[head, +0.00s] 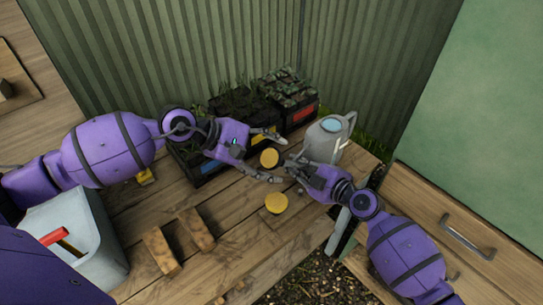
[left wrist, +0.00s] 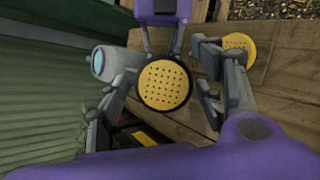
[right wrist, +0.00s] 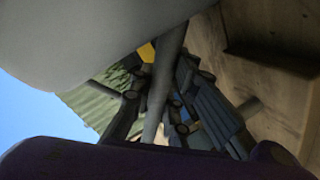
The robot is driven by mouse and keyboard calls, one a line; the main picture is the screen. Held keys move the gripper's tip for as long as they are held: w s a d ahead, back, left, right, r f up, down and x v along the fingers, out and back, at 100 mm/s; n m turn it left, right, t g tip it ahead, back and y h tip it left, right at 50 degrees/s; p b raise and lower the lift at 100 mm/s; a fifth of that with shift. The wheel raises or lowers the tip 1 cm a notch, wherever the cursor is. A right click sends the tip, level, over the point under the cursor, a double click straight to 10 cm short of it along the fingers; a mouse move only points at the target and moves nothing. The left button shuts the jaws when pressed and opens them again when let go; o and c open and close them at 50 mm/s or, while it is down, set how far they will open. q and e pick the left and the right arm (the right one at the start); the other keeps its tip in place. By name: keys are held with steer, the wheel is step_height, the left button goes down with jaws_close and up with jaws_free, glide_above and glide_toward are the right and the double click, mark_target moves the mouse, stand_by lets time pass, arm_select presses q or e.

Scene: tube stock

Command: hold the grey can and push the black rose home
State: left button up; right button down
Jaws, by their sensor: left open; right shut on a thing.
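The grey can (head: 326,140), a watering can with a pale blue opening, stands at the right of the planters; it also shows in the left wrist view (left wrist: 115,62). My right gripper (head: 292,170) is shut on its grey spout (right wrist: 164,82). The black rose (left wrist: 165,83) has a dark rim and a yellow perforated face; in the head view its face (head: 269,158) is by the spout's end. Whether it is fully seated is hidden. My left gripper (head: 279,158) is open, its fingers on either side of the rose, apart from it.
Another yellow-faced disc (head: 276,203) lies on the bench nearer the front. Black planters (head: 299,115) with coloured labels stand behind. Two wooden blocks (head: 160,251) and a grey bin (head: 85,232) are at left. A gap with soil lies at the front right.

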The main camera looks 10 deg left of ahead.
arm_select(q)
steer(key=shift+a, duration=0.1)
arm_select(e)
steer(key=shift+r, duration=0.1)
arm_select(q)
steer(key=v, duration=1.2)
arm_select(e)
steer(key=c, duration=1.6)
jaws_free()
steer(key=v, duration=1.2)
